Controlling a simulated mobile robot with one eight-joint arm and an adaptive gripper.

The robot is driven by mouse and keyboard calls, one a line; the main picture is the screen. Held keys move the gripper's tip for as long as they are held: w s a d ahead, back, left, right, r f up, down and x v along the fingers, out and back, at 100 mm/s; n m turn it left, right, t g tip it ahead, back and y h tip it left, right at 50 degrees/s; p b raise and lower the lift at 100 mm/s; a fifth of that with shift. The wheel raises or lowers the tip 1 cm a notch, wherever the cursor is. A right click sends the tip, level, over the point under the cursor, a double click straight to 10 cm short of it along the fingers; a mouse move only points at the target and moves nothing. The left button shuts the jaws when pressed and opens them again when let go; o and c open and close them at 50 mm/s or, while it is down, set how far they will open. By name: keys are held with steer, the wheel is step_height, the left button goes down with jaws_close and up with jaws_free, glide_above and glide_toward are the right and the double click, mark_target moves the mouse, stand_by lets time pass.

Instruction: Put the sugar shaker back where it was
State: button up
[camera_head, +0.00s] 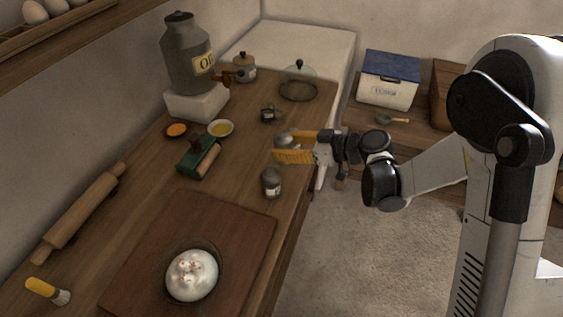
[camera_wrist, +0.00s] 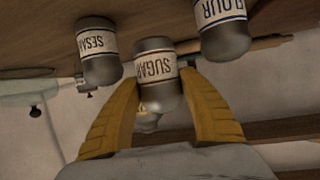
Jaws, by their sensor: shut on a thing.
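The sugar shaker (camera_wrist: 158,92), a grey-capped jar with a SUGAR label, sits between the yellow fingers of my gripper (camera_wrist: 158,76) in the wrist view, where it appears upside down. My gripper (camera_head: 292,150) is shut on it. In the head view the shaker's grey top (camera_head: 285,138) shows behind the near finger, close to the counter's right edge; its lower part is hidden. I cannot tell whether its base touches the counter. The sesame shaker (camera_wrist: 98,52) and the flour shaker (camera_wrist: 224,30) stand on either side, apart from it.
The wooden counter (camera_head: 240,180) also holds the flour shaker (camera_head: 271,183), a small dark shaker (camera_head: 268,114), a green box with a roller (camera_head: 200,157), two small bowls and a glass dome (camera_head: 298,82). A cutting board (camera_head: 235,225) with a dough bowl lies in front.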

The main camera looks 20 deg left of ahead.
steer(key=shift+s+a+f, duration=0.1)
steer(key=shift+a+f, duration=0.35)
steer(key=shift+a, duration=0.15)
steer(key=shift+f+b, duration=1.1)
steer(key=shift+f, duration=0.75)
steer(key=shift+f, duration=0.2)
steer(key=o, duration=0.9)
